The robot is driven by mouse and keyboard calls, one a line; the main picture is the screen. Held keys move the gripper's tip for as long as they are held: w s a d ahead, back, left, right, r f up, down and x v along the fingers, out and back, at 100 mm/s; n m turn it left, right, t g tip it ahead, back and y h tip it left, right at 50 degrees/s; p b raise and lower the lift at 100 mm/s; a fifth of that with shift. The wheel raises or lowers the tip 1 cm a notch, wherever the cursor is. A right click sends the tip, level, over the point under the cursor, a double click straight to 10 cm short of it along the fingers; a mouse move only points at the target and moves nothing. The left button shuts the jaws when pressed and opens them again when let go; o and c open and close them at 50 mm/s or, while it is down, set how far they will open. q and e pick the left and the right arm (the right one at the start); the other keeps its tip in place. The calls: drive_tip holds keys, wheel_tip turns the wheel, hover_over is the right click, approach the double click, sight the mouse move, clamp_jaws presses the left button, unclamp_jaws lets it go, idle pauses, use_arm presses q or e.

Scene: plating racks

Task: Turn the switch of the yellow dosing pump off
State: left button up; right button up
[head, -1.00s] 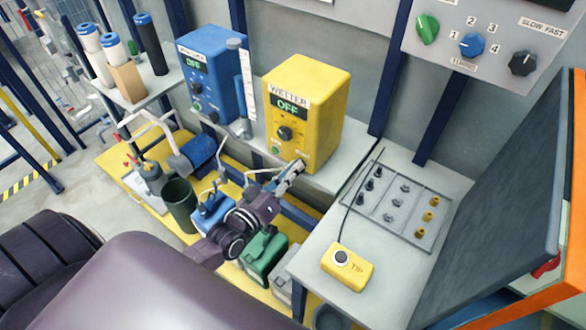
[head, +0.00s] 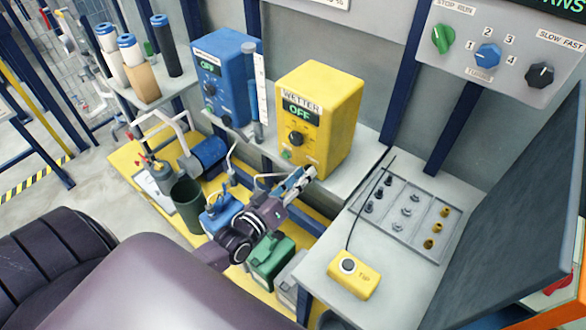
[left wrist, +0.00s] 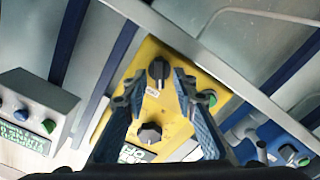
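The yellow dosing pump (head: 335,125), labelled WETTER, stands on the grey shelf, and its green display (head: 299,111) reads OFF. A black dial (head: 297,138) sits below the display. In the left wrist view the pump's face (left wrist: 180,115) is seen upside down, with the dial (left wrist: 150,132) and a black switch knob (left wrist: 158,70) beside a small label. My left gripper (head: 308,176) is in front of the pump's lower face. In the left wrist view my left gripper (left wrist: 158,78) is open, its fingertips on either side of the switch knob. Contact cannot be told. My right gripper is not in view.
A blue pump (head: 222,75), also showing OFF, and a clear tube stand left of the yellow pump. Canisters, including a green one (head: 270,260), stand below my arm. A yellow button box (head: 355,276) lies on the right table. A control panel (head: 500,50) hangs upper right.

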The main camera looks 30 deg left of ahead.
use_arm(q)
drive_tip(key=s+a, duration=0.1)
drive_tip(key=s, duration=1)
drive_tip(key=shift+s+a, duration=0.3)
